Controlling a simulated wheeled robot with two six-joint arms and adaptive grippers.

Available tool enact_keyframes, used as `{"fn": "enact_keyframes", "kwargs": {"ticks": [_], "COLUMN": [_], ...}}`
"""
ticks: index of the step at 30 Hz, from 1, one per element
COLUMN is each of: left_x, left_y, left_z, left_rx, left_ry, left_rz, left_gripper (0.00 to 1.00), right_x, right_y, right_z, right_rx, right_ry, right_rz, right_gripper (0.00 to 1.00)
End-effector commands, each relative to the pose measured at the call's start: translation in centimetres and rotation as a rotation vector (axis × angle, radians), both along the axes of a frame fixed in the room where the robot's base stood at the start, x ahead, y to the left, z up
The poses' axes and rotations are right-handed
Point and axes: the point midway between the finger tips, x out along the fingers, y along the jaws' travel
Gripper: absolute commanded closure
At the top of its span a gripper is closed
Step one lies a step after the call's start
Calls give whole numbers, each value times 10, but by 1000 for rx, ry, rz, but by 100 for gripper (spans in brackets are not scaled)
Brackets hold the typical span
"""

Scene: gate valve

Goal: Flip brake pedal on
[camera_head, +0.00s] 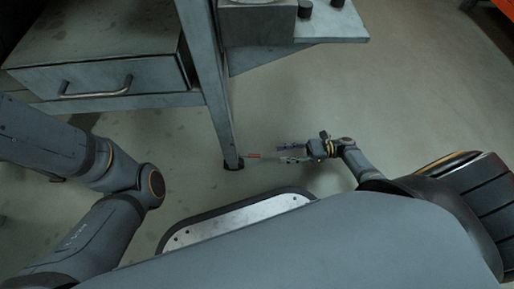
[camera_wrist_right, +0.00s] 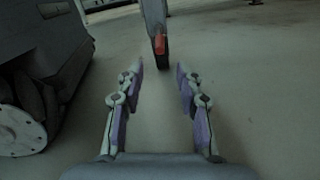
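The brake pedal (camera_head: 253,156) shows as a small red tip low on the foot of the workbench leg in the head view. In the right wrist view the red pedal (camera_wrist_right: 159,45) sits ahead, between and beyond the two fingertips. My right gripper (camera_head: 283,153) is low near the floor, just right of the pedal in the head view. It is open and empty, with its fingers (camera_wrist_right: 159,78) spread wide, pointing at the pedal and apart from it. My left arm comes in from the left in the head view, but its gripper is out of sight.
The workbench leg (camera_head: 219,98) stands upright behind the pedal. A drawer (camera_head: 103,79) with a metal handle is at the left. A vise-like block (camera_head: 258,24) sits on the bench top. The floor (camera_head: 370,100) right of the leg is clear.

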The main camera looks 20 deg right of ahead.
Motion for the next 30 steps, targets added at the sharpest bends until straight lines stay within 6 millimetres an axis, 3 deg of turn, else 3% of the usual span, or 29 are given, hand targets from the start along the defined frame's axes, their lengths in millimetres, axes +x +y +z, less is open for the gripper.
{"fn": "enact_keyframes", "kwargs": {"ticks": [9, 15, 26, 30], "left_x": [0, 0, 0, 0], "left_y": [0, 0, 0, 0], "left_z": [-23, -34, -35, -35], "left_rx": [0, 0, -1, -1], "left_ry": [0, 0, 0, 0], "left_rz": [2, 3, 4, 4], "left_gripper": [60, 60, 60, 60], "right_x": [14, 21, 24, 24], "right_y": [60, 90, 98, 98], "right_z": [-4, -3, 0, 0], "right_rx": [4, 2, 1, 0], "right_ry": [-4, -2, -1, -1], "right_rz": [2, 2, -1, 0], "right_gripper": [64, 64, 64, 80]}}
